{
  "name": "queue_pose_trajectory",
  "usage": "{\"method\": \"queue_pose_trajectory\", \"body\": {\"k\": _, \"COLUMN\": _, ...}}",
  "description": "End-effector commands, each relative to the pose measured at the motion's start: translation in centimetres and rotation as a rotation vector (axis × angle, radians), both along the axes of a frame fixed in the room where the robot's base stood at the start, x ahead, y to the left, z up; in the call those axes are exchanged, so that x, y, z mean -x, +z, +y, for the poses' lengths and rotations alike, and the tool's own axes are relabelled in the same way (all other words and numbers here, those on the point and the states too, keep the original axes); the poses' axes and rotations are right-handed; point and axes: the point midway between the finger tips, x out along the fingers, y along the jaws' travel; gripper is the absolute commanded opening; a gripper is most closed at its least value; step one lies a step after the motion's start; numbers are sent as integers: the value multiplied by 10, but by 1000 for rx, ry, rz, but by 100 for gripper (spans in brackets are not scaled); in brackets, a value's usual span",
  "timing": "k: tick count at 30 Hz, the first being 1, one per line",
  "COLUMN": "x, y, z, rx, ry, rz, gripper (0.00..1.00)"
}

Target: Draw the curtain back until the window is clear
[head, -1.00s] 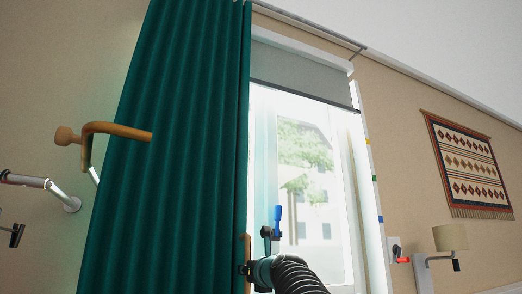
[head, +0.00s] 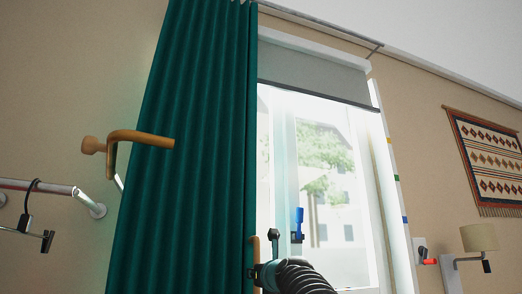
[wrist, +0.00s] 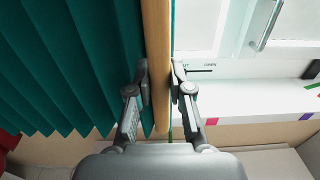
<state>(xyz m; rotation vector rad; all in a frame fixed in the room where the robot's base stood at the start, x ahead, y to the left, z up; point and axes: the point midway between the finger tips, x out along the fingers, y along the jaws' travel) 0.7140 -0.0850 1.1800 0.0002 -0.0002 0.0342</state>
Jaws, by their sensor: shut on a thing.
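The green curtain (head: 190,150) hangs in folds at the left of the window (head: 325,200). Its right edge stands at the left side of the visible glass, and most of the glass shows bright and uncovered. An upright wooden rod (wrist: 156,60) runs along the curtain's leading edge; its lower part shows in the head view (head: 255,247). My gripper (wrist: 160,80) is shut on this rod, one finger on each side, with a strip of green cloth beside it. In the head view my gripper (head: 256,272) is at the curtain's lower right edge, partly cut off by the frame.
A wooden hook (head: 140,138) and a metal rail (head: 45,188) with a clip hanger stand in front at the left. A grey blind (head: 310,72) covers the window's top. A wall lamp (head: 479,240) and a woven hanging (head: 490,155) are at right. A pale sill (wrist: 235,95) lies below the window.

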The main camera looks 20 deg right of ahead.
Motion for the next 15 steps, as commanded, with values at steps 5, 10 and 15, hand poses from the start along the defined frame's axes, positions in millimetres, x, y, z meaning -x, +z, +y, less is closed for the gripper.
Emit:
{"method": "queue_pose_trajectory", "body": {"k": 5, "x": 1, "y": 0, "z": 15, "rx": 0, "ry": 2, "rz": 0, "gripper": 0}}
{"method": "queue_pose_trajectory", "body": {"k": 10, "x": 1, "y": 0, "z": 28, "rx": 0, "ry": 3, "rz": -1, "gripper": 0}}
{"method": "queue_pose_trajectory", "body": {"k": 15, "x": 1, "y": 0, "z": 41, "rx": 0, "ry": 2, "rz": 1, "gripper": 0}}
